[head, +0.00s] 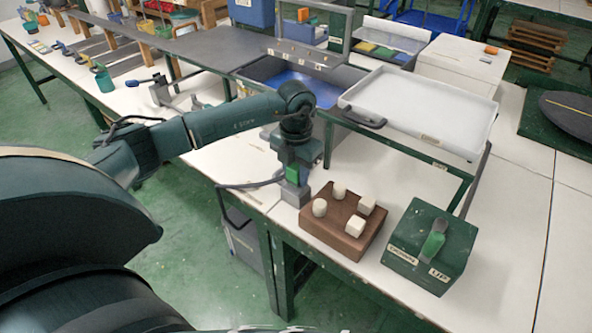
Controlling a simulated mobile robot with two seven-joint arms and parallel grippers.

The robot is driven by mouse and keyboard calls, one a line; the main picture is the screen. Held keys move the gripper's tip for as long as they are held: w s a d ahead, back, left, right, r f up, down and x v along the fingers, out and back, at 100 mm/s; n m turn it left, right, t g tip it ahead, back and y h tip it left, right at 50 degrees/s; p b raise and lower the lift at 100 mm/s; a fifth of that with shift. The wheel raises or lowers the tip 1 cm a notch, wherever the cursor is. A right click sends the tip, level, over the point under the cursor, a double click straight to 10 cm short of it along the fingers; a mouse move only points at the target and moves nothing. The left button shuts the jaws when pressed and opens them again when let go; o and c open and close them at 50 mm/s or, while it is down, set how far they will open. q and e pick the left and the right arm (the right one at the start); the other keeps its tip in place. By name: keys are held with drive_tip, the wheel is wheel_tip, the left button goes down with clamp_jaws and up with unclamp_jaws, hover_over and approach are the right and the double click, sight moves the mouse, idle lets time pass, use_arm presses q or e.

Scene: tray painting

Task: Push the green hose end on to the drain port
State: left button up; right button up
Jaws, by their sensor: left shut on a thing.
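My left gripper (294,180) points down near the front edge of the white table, just left of a brown block. It is shut on the green hose end (293,173), which shows as a small green patch between the fingers. A thin dark hose (252,184) runs left from there over the table edge. A grey block-like piece (295,195) shows directly below the green patch; I cannot tell whether it is part of the gripper or a port stand. I cannot make out the drain port for certain. My right gripper is not in view.
The brown block (325,235) with several white pieces stands right of the gripper. A dark green box (452,240) with a green handle is farther right. Behind, a white tray (440,100) rests on a green frame, beside a blue-lined basin (305,85).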

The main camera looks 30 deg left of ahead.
use_arm(q)
drive_tip(key=shift+f+b, duration=0.4)
drive_tip(key=shift+f, duration=0.15)
idle(0.8)
drive_tip(key=o, duration=1)
drive_tip(key=shift+o, duration=0.5)
drive_tip(key=o, duration=0.4)
drive_tip(key=shift+r+p, duration=2.2)
drive_tip(key=shift+r, duration=0.85)
